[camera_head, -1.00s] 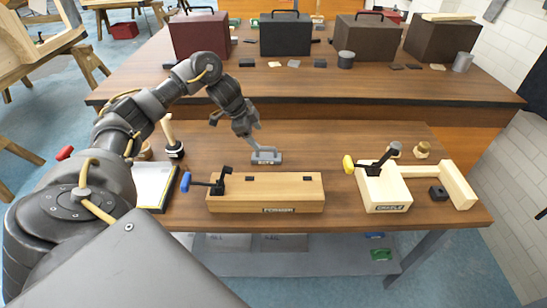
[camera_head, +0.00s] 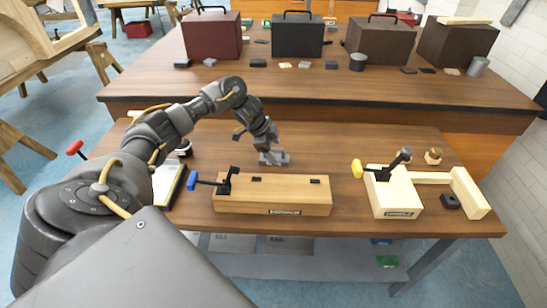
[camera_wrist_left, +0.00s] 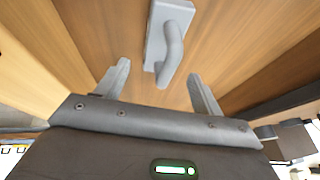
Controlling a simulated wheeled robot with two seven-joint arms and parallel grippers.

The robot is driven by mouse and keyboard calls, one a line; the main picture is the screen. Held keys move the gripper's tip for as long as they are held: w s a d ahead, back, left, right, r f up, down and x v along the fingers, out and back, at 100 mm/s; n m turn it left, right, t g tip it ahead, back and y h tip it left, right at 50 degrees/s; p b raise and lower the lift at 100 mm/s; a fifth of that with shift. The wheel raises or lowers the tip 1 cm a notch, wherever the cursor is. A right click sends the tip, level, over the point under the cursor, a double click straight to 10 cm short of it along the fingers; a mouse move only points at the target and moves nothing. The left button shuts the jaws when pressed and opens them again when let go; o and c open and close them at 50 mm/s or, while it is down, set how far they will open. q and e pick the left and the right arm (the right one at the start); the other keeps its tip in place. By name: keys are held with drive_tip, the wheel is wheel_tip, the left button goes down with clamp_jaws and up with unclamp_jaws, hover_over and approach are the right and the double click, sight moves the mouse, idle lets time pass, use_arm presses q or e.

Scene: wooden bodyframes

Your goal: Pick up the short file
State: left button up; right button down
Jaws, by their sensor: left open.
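A small grey flat piece with a curved handle, which looks like the short file (camera_head: 274,159), lies on the near wooden table behind a long wooden block. In the left wrist view the short file (camera_wrist_left: 172,40) shows its plate at the top and its bent handle reaching down between the fingers. My left gripper (camera_head: 270,147) is right above it, pointing down and partly covering it. In the left wrist view my left gripper (camera_wrist_left: 159,78) is open, one finger on each side of the handle, with a gap on both sides. My right gripper is not in view.
The long wooden block (camera_head: 272,197) with a blue-handled clamp (camera_head: 208,182) stands just in front. A pale wooden fixture (camera_head: 395,192) with a yellow-handled clamp is at the right. A red case (camera_head: 211,35) and other cases stand on the far bench. Table between is clear.

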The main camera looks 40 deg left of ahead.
sight(279, 158)
use_arm(q)
drive_tip(key=x, duration=0.3)
drive_tip(key=shift+f, duration=0.45)
drive_tip(key=shift+c, duration=0.9)
drive_tip(key=c, duration=1.1)
drive_tip(key=shift+r, duration=0.1)
drive_tip(key=shift+c, duration=0.2)
drive_tip(key=shift+r, duration=0.55)
drive_tip(key=s+a+r+b, duration=0.2)
drive_tip(key=s+a+r, duration=0.3)
drive_tip(key=s+r, duration=0.6)
drive_tip(key=shift+s+a+r, duration=0.15)
drive_tip(key=shift+s+r, duration=0.25)
drive_tip(key=shift+s, duration=0.6)
